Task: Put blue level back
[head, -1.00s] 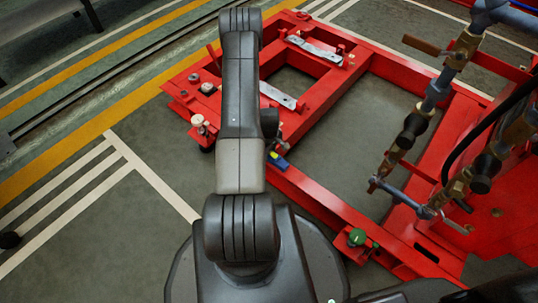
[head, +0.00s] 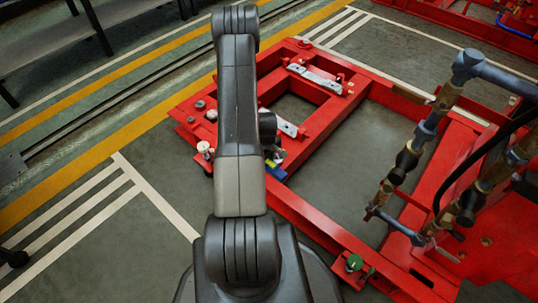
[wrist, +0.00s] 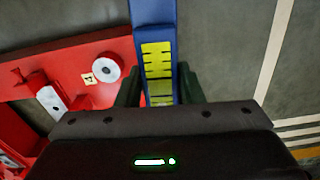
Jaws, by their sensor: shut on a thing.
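The blue level (wrist: 154,14) is a blue bar with yellow-green faces. In the wrist view it stands between the two dark fingers of my gripper (wrist: 160,90), which are shut on it. Its lower end is hidden behind the gripper body and its upper end runs out of the picture. In the head view a small blue and yellow part of the level (head: 275,171) shows below my gripper (head: 274,154), just beside the red frame. My arm hides much of this area.
The red pumpset frame (head: 310,205) has metal plates (head: 315,77) at its far end. A white round knob (head: 204,147) stands at its left corner. Pipes with valves (head: 408,160) rise on the right. Grey floor with white stripes lies open on the left.

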